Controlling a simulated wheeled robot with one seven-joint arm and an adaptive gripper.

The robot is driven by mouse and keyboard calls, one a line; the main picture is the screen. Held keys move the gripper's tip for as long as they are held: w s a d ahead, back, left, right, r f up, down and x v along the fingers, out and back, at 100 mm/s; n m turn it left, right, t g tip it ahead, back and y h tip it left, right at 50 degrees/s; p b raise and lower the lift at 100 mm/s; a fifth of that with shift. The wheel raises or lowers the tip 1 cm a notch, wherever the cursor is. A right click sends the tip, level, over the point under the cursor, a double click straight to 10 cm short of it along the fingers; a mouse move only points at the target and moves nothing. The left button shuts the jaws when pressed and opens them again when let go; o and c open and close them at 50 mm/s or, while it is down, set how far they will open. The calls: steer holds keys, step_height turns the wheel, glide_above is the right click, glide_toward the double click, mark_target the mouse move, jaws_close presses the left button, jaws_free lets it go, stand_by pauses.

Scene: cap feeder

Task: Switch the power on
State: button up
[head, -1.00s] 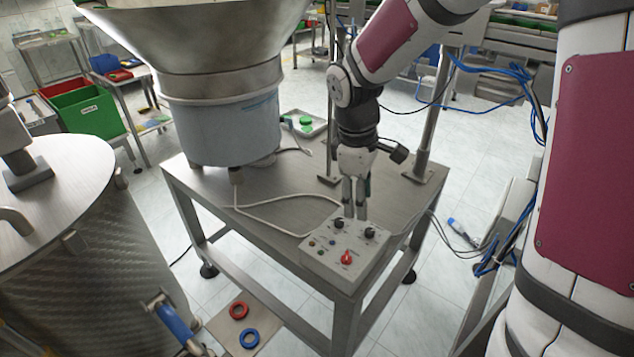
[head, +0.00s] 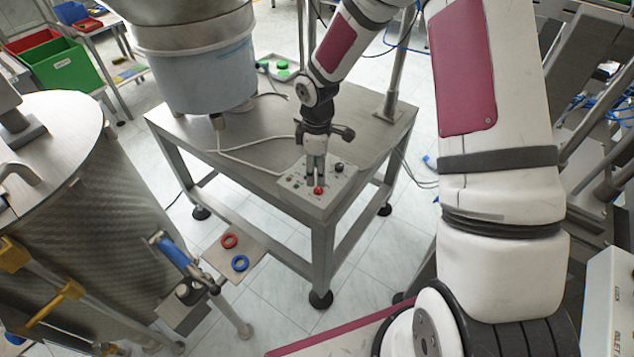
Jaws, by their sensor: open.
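A grey control box (head: 341,184) sits on the front corner of the steel table. On its top are a red knob (head: 318,190) near the front and a black knob (head: 339,168) at the right. Small buttons (head: 291,179) show at its left. My gripper (head: 316,184) points down over the middle of the box, with its fingertips just behind the red knob. The fingers are open, with nothing seen between them. Whether they touch the knob cannot be told. The gripper hides part of the panel, including any knob behind it.
A large bowl feeder on a blue-grey drum (head: 203,75) stands on the steel table (head: 258,128). A white cable (head: 250,160) runs to the box. A metal tank (head: 75,210) is at the left. Red (head: 229,241) and blue (head: 240,263) rings lie on a low plate.

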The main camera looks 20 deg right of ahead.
mark_target(318, 189)
step_height(318, 189, down, 6)
steer(key=shift+r, duration=0.1)
stand_by(0.4)
jaws_close()
